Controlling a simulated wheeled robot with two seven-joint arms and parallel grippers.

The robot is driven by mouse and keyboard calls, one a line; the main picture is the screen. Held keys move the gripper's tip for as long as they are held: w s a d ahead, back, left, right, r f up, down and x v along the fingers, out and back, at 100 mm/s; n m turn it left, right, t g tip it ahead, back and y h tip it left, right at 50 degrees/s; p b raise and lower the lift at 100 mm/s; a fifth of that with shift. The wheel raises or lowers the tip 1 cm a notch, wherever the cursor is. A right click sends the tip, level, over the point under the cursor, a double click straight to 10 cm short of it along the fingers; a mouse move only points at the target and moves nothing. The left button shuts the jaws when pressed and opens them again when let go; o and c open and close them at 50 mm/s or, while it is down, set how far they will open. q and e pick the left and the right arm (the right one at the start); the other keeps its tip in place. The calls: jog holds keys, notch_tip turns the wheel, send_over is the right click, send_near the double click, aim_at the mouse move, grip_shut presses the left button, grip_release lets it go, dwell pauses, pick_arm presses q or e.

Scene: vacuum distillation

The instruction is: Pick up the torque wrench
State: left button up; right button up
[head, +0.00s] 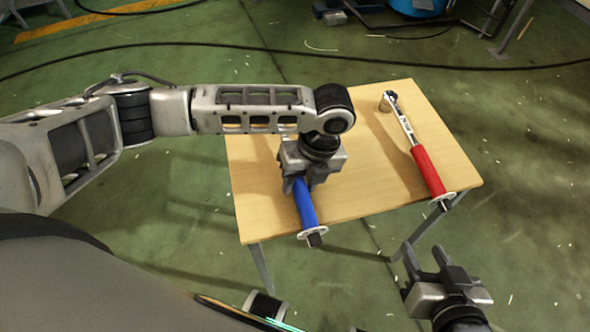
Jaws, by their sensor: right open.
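A torque wrench with a red handle (428,172) and a silver shaft lies along the right side of the wooden table, its head toward the far edge and its handle end at the near edge. A second tool with a blue handle (306,207) lies to its left, its near end past the table's front edge; my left arm hides its far part. My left gripper (300,187) is over the blue handle, with its fingers on either side of it; I cannot tell whether they grip it. My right gripper (424,252) is open and empty, in front of the table, below the red handle.
The wooden table (375,150) has bare top between the two tools. Its thin metal legs stand on a green floor. Black cables (190,47) and a blue drum-like object (417,5) are on the floor beyond the table.

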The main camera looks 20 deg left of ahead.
pick_arm(q)
grip_shut()
jog(key=shift+w+r, duration=0.1)
jog(key=shift+r, duration=0.15)
jog(key=shift+r, duration=0.55)
jog(key=shift+p+v, duration=0.45)
jog(key=shift+v, duration=0.55)
jog(key=s+a+r+p, duration=0.2)
jog(key=s+a+r, duration=0.5)
jog(key=a, duration=0.5)
notch_tip(320, 180, up, 3)
jog(key=shift+s+f, duration=0.15)
jog(key=shift+s, duration=0.2)
jog(key=shift+a, duration=0.15)
